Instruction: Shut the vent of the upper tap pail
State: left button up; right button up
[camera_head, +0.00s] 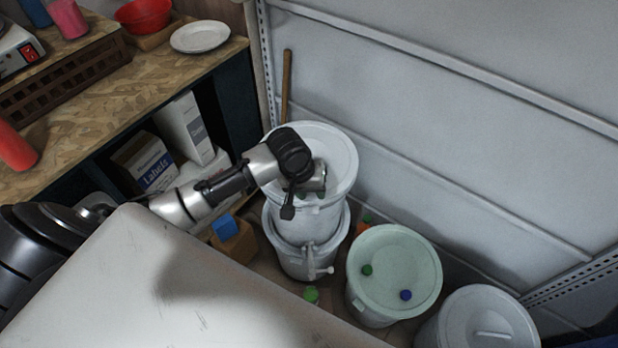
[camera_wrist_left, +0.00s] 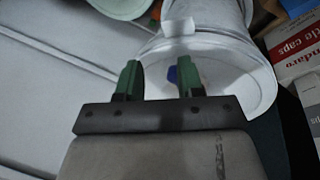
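Two pale grey pails stand stacked in the head view. The upper tap pail (camera_head: 310,217) has a wide whitish lid (camera_head: 333,150), which also fills the wrist view beyond the fingers (camera_wrist_left: 243,80). My left gripper (camera_head: 307,190) is over the lid's near side. In the wrist view its two green fingertips (camera_wrist_left: 160,80) are apart. A small blue piece, perhaps the vent cap (camera_wrist_left: 172,74), shows between them, partly hidden by the right finger. I cannot tell whether the fingers touch it. The lower pail (camera_head: 295,262) has a tap (camera_head: 318,268). My right gripper is not in view.
A pale green-lidded pail (camera_head: 395,275) with a green and a blue cap stands right of the stack, and a grey lidded pail (camera_head: 480,325) beyond it. A wall (camera_head: 450,130) is close behind. A wooden-topped shelf (camera_head: 120,110) with boxes stands left.

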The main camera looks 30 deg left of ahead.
pick_arm(q)
jog(key=w+a+r+n, duration=0.3)
jog(key=a+r+n, duration=0.15)
jog(key=r, duration=0.35)
jog(key=shift+m+g+y, duration=0.3)
jog(key=shift+m+g, duration=0.1)
jog(key=shift+m, duration=0.05)
jog(key=f, duration=0.3)
jog(key=w+d+f, duration=0.1)
jog(key=f, duration=0.6)
jog(key=shift+w+d+f, duration=0.2)
jog(key=shift+d+f, duration=0.1)
jog(key=shift+f, duration=0.05)
jog(key=shift+c, duration=0.3)
grip_shut()
